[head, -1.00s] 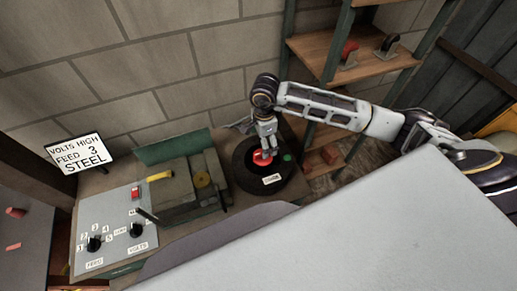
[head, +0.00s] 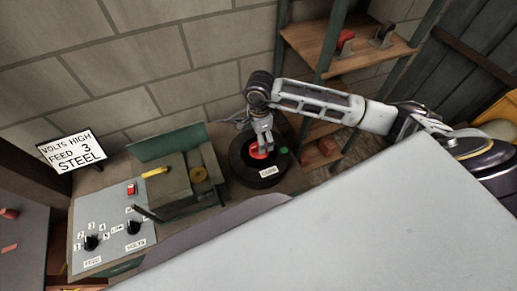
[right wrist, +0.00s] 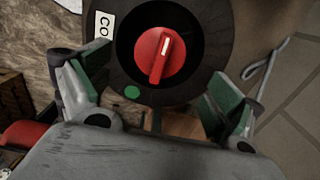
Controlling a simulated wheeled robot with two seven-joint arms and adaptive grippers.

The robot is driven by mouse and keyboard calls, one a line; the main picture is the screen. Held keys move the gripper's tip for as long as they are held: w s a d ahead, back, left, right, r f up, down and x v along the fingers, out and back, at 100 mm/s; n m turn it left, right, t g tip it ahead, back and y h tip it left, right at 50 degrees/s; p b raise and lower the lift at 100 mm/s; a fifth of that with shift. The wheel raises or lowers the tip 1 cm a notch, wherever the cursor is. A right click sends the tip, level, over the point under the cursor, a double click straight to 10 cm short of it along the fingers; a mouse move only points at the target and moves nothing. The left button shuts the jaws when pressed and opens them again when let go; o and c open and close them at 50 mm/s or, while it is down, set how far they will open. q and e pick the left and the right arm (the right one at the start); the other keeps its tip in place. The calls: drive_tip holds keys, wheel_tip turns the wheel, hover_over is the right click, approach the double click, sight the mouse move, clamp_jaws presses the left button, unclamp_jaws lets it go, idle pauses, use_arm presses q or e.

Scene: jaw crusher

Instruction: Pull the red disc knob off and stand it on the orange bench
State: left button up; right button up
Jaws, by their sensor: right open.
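The red disc knob (head: 257,152), with a raised grip bar and a pale mark, sits on the round black drum labelled with a white tag (head: 269,172). It also shows in the right wrist view (right wrist: 160,55), centred on the dark face. My right gripper (head: 262,146) is over the drum at the knob. In the right wrist view its two green-padded fingers (right wrist: 155,92) are spread wide, one on each side below the knob, not touching it. My left gripper is not in view. I cannot pick out the orange bench for sure.
A green dot (right wrist: 132,92) marks the drum's face. Left of the drum are a machine with a green plate (head: 168,141) and a grey dial panel (head: 110,228). A wooden shelf (head: 350,62) stands behind. A yellow-orange surface (head: 503,106) shows at the right edge.

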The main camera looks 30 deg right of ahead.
drive_tip(key=shift+f+b, duration=0.7)
drive_tip(key=shift+f, duration=0.9)
drive_tip(key=shift+f+b, duration=1.65)
drive_tip(key=shift+b, duration=0.05)
drive_tip(key=shift+b, duration=0.6)
drive_tip(key=c, duration=1.4)
drive_tip(key=shift+c, duration=0.2)
drive_tip(key=shift+r+p, duration=1.45)
drive_tip(key=shift+r, duration=1.55)
drive_tip(key=shift+s, duration=0.15)
